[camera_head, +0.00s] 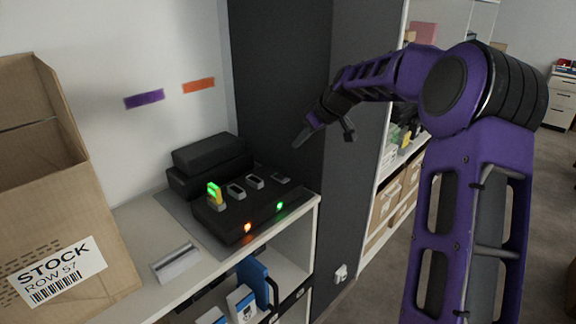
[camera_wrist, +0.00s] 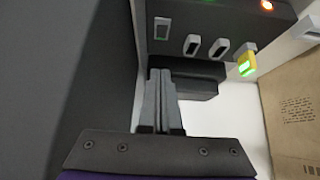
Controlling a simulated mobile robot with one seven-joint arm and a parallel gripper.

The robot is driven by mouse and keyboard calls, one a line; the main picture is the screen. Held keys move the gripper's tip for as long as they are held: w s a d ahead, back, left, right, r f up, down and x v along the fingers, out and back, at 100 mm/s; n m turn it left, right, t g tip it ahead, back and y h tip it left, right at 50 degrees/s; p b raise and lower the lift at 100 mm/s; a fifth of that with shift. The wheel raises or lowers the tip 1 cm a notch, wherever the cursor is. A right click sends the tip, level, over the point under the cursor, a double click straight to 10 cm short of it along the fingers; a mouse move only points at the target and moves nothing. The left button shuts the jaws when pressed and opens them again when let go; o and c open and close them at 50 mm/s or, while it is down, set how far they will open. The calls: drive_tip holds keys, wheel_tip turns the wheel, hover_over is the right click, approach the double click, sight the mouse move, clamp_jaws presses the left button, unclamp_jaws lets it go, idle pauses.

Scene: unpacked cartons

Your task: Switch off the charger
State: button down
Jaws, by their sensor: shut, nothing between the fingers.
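The charger (camera_head: 245,207) is a black box with a sloped top on the white shelf; it also shows at the top of the wrist view (camera_wrist: 180,15). A battery (camera_head: 215,194) with a green-lit top stands in its left slot, and in the wrist view it is at the right (camera_wrist: 246,62). Two oval slots look empty. A flat rectangular switch-like part (camera_head: 280,178) sits at the right end, also seen in the wrist view (camera_wrist: 161,28). The front shows an orange light and a green light. My gripper (camera_head: 298,143) is shut and empty, above and behind that right end, apart from it.
A black stacked block (camera_head: 210,155) stands behind the charger. A large cardboard carton (camera_head: 60,190) stands at the left. A small white-grey holder (camera_head: 177,263) lies near the shelf's front. A dark panel (camera_head: 275,80) rises behind my gripper. Space above the charger is clear.

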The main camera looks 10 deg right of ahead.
hover_over(283, 177)
wheel_tip(283, 177, down, 8)
drive_tip(key=shift+s+d+f, duration=0.1)
drive_tip(key=shift+d+f, duration=0.05)
drive_tip(key=shift+f, duration=0.05)
drive_tip(key=shift+s+d+f, duration=0.1)
drive_tip(key=shift+s+f, duration=0.05)
drive_tip(key=shift+f, duration=0.45)
drive_tip(key=shift+s+d+f, duration=0.1)
drive_tip(key=shift+f, duration=1)
drive_tip(key=shift+s+d+f+b, duration=0.1)
drive_tip(key=shift+s+f+b, duration=0.05)
drive_tip(key=shift+f+b, duration=0.5)
drive_tip(key=shift+r, duration=0.4)
drive_tip(key=shift+r+p, duration=0.45)
drive_tip(key=shift+r, duration=0.25)
